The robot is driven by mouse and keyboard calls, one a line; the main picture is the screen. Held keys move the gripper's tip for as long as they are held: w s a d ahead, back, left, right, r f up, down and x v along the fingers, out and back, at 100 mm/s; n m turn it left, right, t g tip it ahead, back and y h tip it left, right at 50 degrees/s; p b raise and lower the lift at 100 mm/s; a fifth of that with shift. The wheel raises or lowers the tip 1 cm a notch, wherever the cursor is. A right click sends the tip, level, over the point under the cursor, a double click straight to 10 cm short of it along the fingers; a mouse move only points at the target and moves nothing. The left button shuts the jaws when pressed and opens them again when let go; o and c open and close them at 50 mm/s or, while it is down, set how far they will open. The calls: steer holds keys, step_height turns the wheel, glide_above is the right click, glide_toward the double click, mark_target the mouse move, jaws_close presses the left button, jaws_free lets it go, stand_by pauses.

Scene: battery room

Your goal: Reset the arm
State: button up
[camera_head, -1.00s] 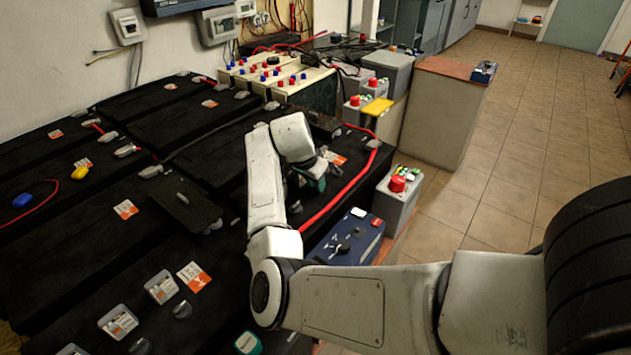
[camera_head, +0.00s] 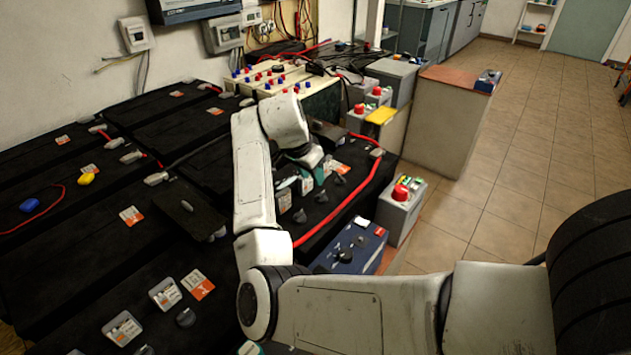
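My arm reaches in from the lower right and bends up over the black battery blocks. My gripper (camera_head: 322,174) is at the arm's far end, above a black battery (camera_head: 345,205) beside the red cable. It is small and partly hidden behind the white wrist link. I cannot make out its fingers well enough to tell whether they are open or shut. No held object can be made out.
Black batteries (camera_head: 60,235) fill the left side. A blue box (camera_head: 352,248) and a grey box with a red knob (camera_head: 400,208) stand right of the gripper. A cabinet (camera_head: 440,125) stands behind. Tiled floor (camera_head: 540,150) at right is free.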

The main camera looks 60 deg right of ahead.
steer(key=shift+v, duration=1.05)
steer(key=s+a+f+n+p, duration=0.1)
steer(key=s+a+f+n, duration=0.1)
steer(key=a+n, duration=0.2)
steer(key=s+a+f+n+t+p, duration=0.1)
steer(key=s+a+f+n+p, duration=0.1)
steer(key=s+a+f+n, duration=0.1)
steer(key=s+a+f+n+t+p, duration=0.1)
steer(key=s+a+f+n+p, duration=0.1)
steer(key=a+n, duration=0.3)
steer(key=shift+s+a+f+n, duration=0.4)
steer(key=shift+s+a+f, duration=0.2)
steer(key=shift+s+a, duration=0.1)
steer(key=s+a+f+n+y+p, duration=0.1)
steer(key=s+a+n, duration=0.3)
steer(key=a, duration=0.4)
steer(key=s+a+f+n+y+p, duration=0.1)
steer(key=s+a+f+n+y, duration=0.1)
steer(key=s+a, duration=0.5)
steer(key=shift+a+f+n+y, duration=0.3)
steer(key=shift+a+n+y, duration=0.2)
steer(key=shift+a+n, duration=0.45)
steer(key=shift+d, duration=0.1)
